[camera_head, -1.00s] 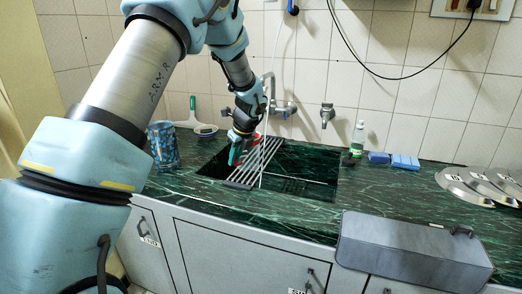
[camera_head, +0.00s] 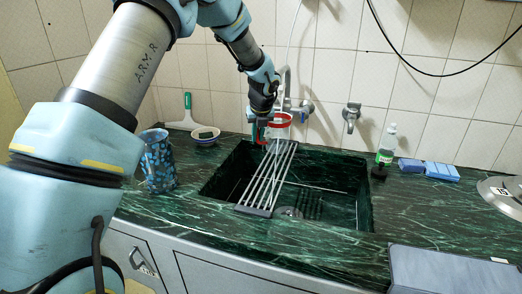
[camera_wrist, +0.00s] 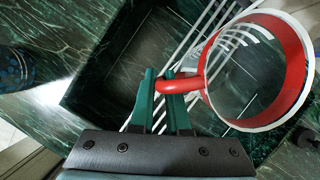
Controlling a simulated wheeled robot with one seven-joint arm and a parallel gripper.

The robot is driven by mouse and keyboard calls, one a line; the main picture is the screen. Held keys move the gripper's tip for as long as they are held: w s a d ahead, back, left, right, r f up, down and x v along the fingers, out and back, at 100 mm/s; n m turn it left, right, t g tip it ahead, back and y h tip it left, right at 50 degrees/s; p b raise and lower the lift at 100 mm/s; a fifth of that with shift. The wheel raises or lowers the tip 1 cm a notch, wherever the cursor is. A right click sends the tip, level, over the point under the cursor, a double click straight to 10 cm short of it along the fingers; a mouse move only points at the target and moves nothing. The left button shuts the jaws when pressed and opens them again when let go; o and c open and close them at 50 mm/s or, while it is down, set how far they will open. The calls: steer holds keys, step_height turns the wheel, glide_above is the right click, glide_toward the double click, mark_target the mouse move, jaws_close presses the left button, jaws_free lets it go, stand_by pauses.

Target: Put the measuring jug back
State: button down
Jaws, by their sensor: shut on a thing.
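The red measuring jug (camera_head: 279,120) hangs from my gripper (camera_head: 260,128) above the sink, near the tap. The jug is above the white-barred rack (camera_head: 268,180) that lies across the sink (camera_head: 330,190). The rack's bars (camera_wrist: 205,25) also show behind the jug in the wrist view. Part of the jug is hidden behind my gripper in the head view.
A blue speckled tumbler (camera_head: 158,162) stands left of the sink, with a small bowl (camera_head: 205,136) and a green-handled squeegee (camera_head: 187,113) behind it. A bottle (camera_head: 386,146) and blue sponges (camera_head: 430,169) are at the right. A grey box (camera_head: 450,272) is at the front right.

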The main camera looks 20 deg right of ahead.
steer(key=shift+f+p, duration=0.55)
steer(key=shift+f, duration=2.3)
steer(key=shift+f, duration=0.15)
steer(key=c, duration=0.9)
jaws_free()
